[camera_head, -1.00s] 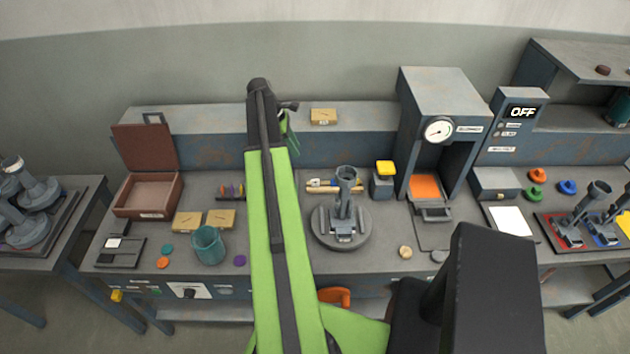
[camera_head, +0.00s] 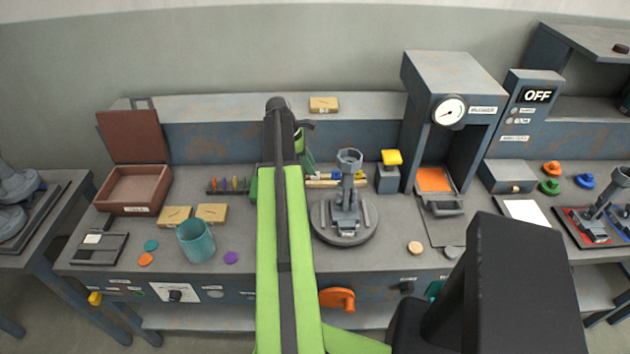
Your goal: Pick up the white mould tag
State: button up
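A cream round disc (camera_head: 415,248) lies apart, right of the round grey stand. My gripper (camera_head: 306,150) is at the far end of my green arm, near the back of the bench, well to the right of the white piece. My arm largely hides its fingers, so its opening does not show.
A teal cup (camera_head: 196,241), coloured discs and an open brown box (camera_head: 138,188) stand near the dark holder. A rack of coloured pieces (camera_head: 228,186) is left of my arm. A round stand (camera_head: 344,222) and a grey press (camera_head: 452,120) are to its right.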

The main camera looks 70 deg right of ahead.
jog(key=b+x, duration=0.1)
jog(key=x, duration=0.2)
jog(key=shift+w+f+b, duration=0.1)
jog(key=shift+f+b, duration=0.05)
jog(key=shift+b, duration=0.25)
grip_shut()
jog(key=shift+r, duration=0.25)
notch_tip(320, 180, up, 5)
jog(key=p, duration=0.5)
jog(key=shift+a+r+p, duration=0.1)
jog(key=shift+r+p, duration=0.05)
jog(key=shift+p, duration=0.25)
jog(key=s+a+r+p, duration=0.5)
jog(key=s+a, duration=0.2)
jog(key=s, duration=0.2)
jog(key=shift+s+r+p, duration=0.15)
jog(key=shift+r+p, duration=0.25)
